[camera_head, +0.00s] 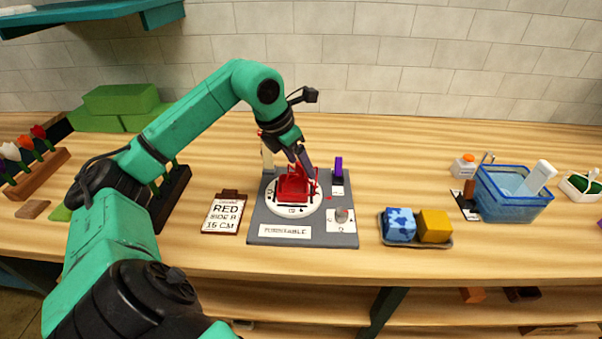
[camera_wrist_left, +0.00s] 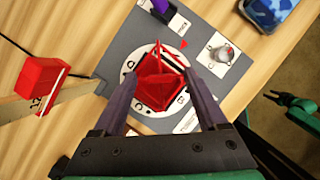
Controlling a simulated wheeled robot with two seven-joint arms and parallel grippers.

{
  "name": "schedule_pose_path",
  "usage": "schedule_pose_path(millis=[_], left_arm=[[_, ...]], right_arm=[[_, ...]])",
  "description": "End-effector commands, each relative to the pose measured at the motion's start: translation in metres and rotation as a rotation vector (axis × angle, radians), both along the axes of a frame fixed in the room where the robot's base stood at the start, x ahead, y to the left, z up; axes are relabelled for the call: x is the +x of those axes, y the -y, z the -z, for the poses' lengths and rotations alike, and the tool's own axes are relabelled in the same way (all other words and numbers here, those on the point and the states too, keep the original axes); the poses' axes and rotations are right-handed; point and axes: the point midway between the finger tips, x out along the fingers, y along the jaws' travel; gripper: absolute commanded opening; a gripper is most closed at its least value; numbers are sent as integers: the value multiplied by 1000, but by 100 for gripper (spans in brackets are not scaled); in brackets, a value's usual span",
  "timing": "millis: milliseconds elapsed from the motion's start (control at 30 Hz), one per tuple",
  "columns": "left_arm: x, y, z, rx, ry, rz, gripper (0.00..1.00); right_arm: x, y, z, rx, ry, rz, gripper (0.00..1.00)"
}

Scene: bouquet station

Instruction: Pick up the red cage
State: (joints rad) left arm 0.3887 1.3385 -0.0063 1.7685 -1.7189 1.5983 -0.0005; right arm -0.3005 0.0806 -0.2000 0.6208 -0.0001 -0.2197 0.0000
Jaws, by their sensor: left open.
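The red cage (camera_head: 293,188) sits on the white round turntable disc (camera_head: 312,207), which lies on a grey base plate (camera_head: 262,231) labelled "TURNTABLE". My left gripper (camera_head: 307,172) is over the cage, coming down from above. In the left wrist view the left gripper (camera_wrist_left: 163,92) is open, its two dark fingers apart, with the red cage (camera_wrist_left: 162,80) showing between and beyond the fingertips. I cannot tell whether the fingers touch it.
A clipboard (camera_head: 224,213) reading "RED SIDE B 15 CM" lies left of the plate. A tray (camera_head: 417,242) holds blue and yellow blocks. A blue bin (camera_head: 513,207) stands farther right.

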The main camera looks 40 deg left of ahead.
Motion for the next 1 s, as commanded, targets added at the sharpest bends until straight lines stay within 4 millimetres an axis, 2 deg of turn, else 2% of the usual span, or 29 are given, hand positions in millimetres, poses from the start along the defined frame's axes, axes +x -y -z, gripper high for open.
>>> schedule_pose_path(millis=[167, 367, 400, 633, 767, 867, 967, 1000], left_arm=[[0, 0, 1, 1, 1, 0, 75], [0, 0, 1, 1, 0, 0, 2], [0, 0, 1, 1, 0, 0, 0], [0, 0, 0, 1, 1, 0, 0], [0, 0, -7, 0, 2, 0, 0], [1, 0, -23, 0, 5, 0, 0], [1, 0, -56, -1, 10, 0, 0], [2, 0, -72, -2, 12, 0, 0]], right_arm=[[-1, 0, 0, 0, -1, 0, 50], [-1, 0, 0, 1, -2, 0, 50], [-1, 0, 0, 1, -2, 0, 50], [-1, 0, 0, 1, -2, 0, 50], [-1, -1, -3, 1, -2, 1, 50], [-1, -1, -10, 1, -2, 1, 50], [-1, -1, -24, 2, -2, 1, 50], [-1, -1, -31, 2, -1, 1, 50]])
